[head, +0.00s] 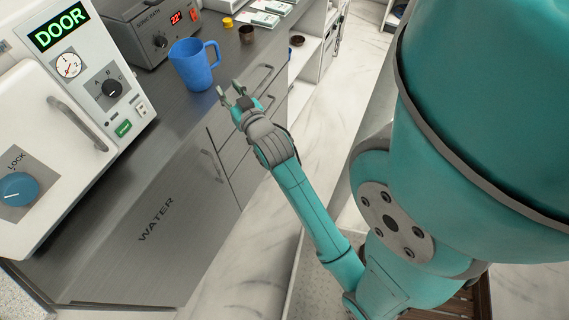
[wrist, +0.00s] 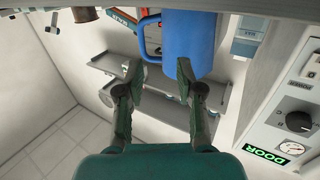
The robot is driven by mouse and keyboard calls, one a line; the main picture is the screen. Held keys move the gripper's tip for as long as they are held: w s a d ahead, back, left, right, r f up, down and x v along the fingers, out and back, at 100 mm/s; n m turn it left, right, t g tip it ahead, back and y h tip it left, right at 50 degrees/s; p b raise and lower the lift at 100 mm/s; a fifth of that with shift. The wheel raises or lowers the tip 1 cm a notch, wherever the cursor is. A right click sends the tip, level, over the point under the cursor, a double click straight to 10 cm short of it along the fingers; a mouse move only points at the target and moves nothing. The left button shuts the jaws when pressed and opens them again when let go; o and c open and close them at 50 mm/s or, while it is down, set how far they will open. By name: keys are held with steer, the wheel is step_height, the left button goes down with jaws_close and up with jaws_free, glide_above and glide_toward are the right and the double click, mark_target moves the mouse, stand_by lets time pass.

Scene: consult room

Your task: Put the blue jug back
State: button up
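The blue jug (head: 193,64) stands upright on the grey counter (head: 178,108), with its handle (head: 215,52) on the right side. My gripper (head: 231,91) is open and empty, in front and to the right of the jug near the counter's front edge. In the wrist view, which looks upside down, the jug (wrist: 195,45) is beyond the fingertips. Its handle (wrist: 147,40) lies between the lines of my two fingers (wrist: 159,70). The right finger overlaps the jug's body in the picture. I see no grip on the jug.
A white machine (head: 75,85) with a DOOR display and LOCK knob stands at the left. A grey device (head: 158,28) with a red display is behind the jug. A brown cup (head: 246,34) and yellow cap (head: 227,22) are farther right. Drawers and cabinets (head: 215,165) lie below the counter.

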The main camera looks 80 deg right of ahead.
steer(key=s+a+f+n+t+y, duration=0.1)
steer(key=s+a+f+n+y, duration=0.2)
steer(key=a, duration=0.8)
steer(key=s+a+f+n+t+y, duration=0.1)
steer(key=s+a+f+y, duration=0.3)
steer(key=a, duration=0.6)
steer(key=s+a+n+y, duration=0.5)
steer(key=s+a, duration=0.7)
steer(key=s, duration=0.4)
steer(key=shift+s+a+r, duration=0.2)
steer(key=shift+s+a, duration=0.05)
steer(key=shift+s, duration=0.1)
